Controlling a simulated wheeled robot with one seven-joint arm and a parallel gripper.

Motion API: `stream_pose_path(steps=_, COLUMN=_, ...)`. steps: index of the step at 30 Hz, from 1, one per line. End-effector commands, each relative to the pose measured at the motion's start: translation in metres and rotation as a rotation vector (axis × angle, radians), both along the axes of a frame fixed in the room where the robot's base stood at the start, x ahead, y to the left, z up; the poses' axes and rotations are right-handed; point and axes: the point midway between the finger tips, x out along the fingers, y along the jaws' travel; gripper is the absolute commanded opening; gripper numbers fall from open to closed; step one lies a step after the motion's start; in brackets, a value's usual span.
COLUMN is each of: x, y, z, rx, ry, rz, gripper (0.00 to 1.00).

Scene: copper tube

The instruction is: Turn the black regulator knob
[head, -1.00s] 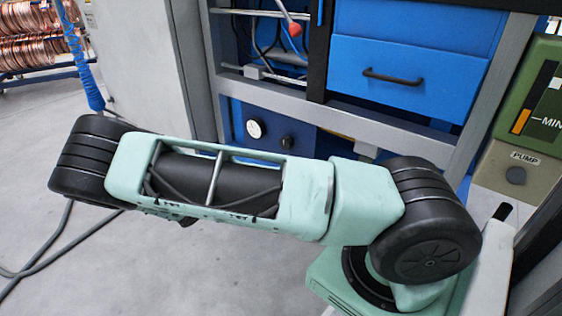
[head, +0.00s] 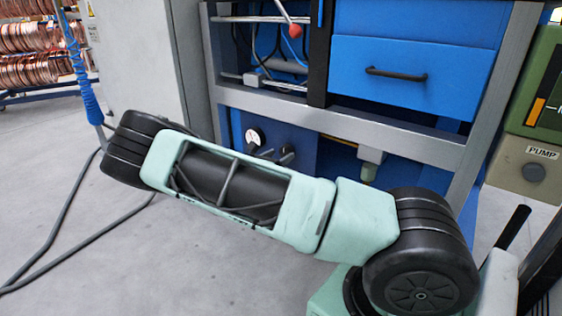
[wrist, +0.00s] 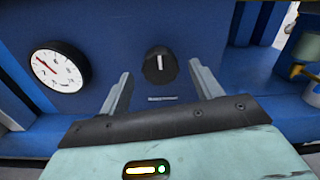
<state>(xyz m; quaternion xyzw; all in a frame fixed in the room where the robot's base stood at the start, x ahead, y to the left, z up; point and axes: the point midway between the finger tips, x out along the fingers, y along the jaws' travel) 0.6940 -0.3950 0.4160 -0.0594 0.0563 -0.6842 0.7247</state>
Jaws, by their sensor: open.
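The black regulator knob (wrist: 159,65) is on a blue panel in the wrist view. It is round, with a white pointer line standing nearly upright, and a small label strip is below it. My gripper (wrist: 160,71) is open, one finger to the left of the knob and one to the right. Gaps show between the knob and both fingers, and I see no contact. How far the fingertips are from the panel is hard to tell. In the head view the knob (head: 287,152) is small and dark, just above my arm, which hides most of my gripper.
A white round gauge (wrist: 57,68) is left of the knob. A fitting with a yellow part (wrist: 303,70) is at the right. In the head view, a grey frame rail (head: 330,120) crosses above the panel, and a blue drawer (head: 410,70) is higher up. Open floor lies left.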

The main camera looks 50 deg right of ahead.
Motion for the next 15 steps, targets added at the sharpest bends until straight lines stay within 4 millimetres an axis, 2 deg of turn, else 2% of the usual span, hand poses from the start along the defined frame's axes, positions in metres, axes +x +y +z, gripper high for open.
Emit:
stream_pose_path(steps=5, x=0.001, y=-0.014, z=0.0, rx=-0.001, ry=0.0, rz=-0.001, gripper=0.65)
stream_pose_path(steps=14, x=0.001, y=-0.016, z=0.001, rx=0.0, ry=0.0, rz=0.0, gripper=0.65)
stream_pose_path(steps=15, x=0.001, y=-0.016, z=0.001, rx=0.0, ry=0.0, rz=0.0, gripper=0.59)
